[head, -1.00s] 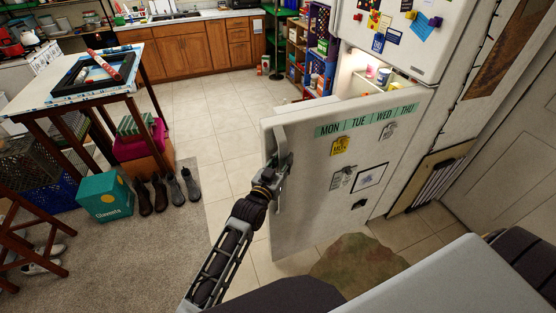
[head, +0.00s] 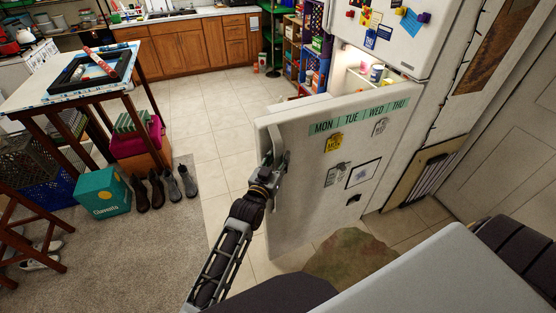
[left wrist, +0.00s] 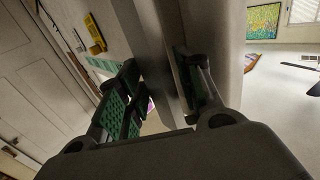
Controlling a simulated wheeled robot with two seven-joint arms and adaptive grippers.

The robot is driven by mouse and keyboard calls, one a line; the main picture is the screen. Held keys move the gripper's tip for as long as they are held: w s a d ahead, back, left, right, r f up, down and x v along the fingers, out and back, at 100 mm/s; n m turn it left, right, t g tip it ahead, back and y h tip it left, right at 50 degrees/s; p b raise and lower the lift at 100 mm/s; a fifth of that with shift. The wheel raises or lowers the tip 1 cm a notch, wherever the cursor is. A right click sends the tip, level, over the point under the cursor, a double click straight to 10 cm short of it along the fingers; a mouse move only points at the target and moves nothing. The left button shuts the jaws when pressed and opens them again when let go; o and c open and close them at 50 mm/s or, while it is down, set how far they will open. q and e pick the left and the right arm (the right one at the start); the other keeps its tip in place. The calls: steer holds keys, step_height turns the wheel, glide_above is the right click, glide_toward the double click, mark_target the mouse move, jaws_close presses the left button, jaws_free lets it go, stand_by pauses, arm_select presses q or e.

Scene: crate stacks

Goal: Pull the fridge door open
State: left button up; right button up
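The white fridge door (head: 300,190) stands well open in the head view, swung out from the fridge (head: 396,40). Its inner shelves (head: 372,78) show lit behind the door's top edge. The door's grey handle (head: 277,138) runs along its free left edge. My left gripper (head: 274,166) is at the lower part of this handle. In the left wrist view, the gripper's green-padded fingers (left wrist: 160,85) lie on either side of the grey handle bar (left wrist: 157,40) and appear closed on it. The exact contact is partly hidden. My right gripper is not in view.
A small table (head: 42,93) and a teal box (head: 102,192) stand left, with several boots (head: 158,188) beside the box. Tiled floor (head: 190,105) is clear between table and door. A stained mat (head: 350,255) lies below the door. A wall is close at right.

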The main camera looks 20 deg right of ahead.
arm_select(q)
steer(key=shift+o, duration=0.6)
steer(key=shift+f, duration=0.1)
steer(key=shift+a, duration=0.1)
steer(key=shift+s+a, duration=0.25)
steer(key=shift+s, duration=0.05)
steer(key=v, duration=1.1)
steer(key=shift+a, duration=0.1)
